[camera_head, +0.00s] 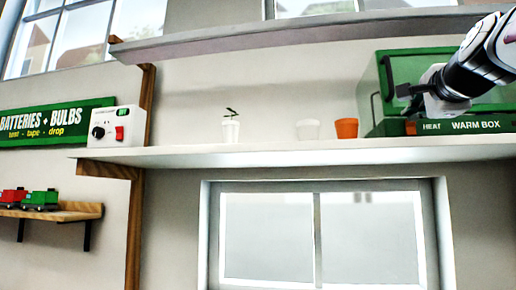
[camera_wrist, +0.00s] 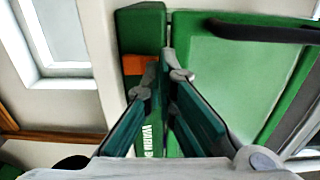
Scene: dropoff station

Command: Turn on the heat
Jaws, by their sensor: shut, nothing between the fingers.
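The green warm box (camera_head: 480,127) stands at the right end of the shelf, with "HEAT WARM BOX" lettering along its lower front strip. A small orange-red switch (camera_head: 410,127) sits left of the word HEAT. In the wrist view the switch (camera_wrist: 133,66) shows as an orange patch on the green strip (camera_wrist: 140,30), just beyond the fingertips. My gripper (camera_head: 406,100) is shut and empty, in front of the box's lower left corner and close to the switch. I cannot tell whether a fingertip touches it. The switch's position is too small to tell.
A white control box (camera_head: 104,138) with a black knob and red switch stands at the shelf's left. An orange pot (camera_head: 346,128), a pale pot (camera_head: 308,130) and a white pot with a sprig (camera_head: 230,131) stand on the shelf (camera_head: 270,151). A dark handle (camera_wrist: 265,31) crosses the box door.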

